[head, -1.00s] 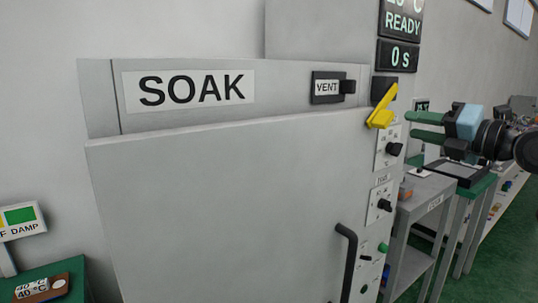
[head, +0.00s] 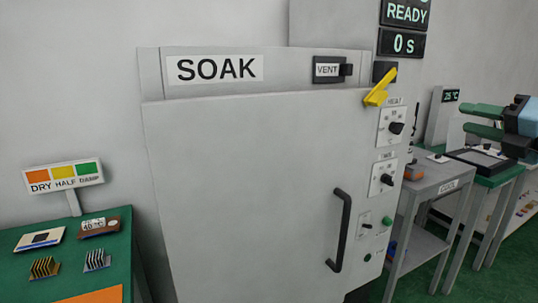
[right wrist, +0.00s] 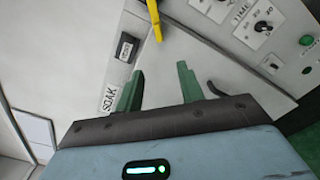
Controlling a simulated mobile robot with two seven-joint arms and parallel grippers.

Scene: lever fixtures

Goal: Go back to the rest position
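My right gripper (head: 484,121) is at the right edge of the head view, to the right of the grey SOAK cabinet and apart from it. Its two green fingers are spread and nothing is between them; they also show in the right wrist view (right wrist: 158,85). The SOAK cabinet (head: 250,190) has its large front door with a black handle (head: 340,230). A yellow lever (head: 379,88) slants at the door's upper right corner. It also shows at the top of the right wrist view (right wrist: 154,18), beyond the fingers. My left gripper is not in view.
A grey side table (head: 440,180) and a green-legged table with a dark tray (head: 482,160) stand right of the cabinet. A green table (head: 75,262) with small blocks and a DRY/HALF/DAMP sign (head: 64,177) is at left. Green floor shows at lower right.

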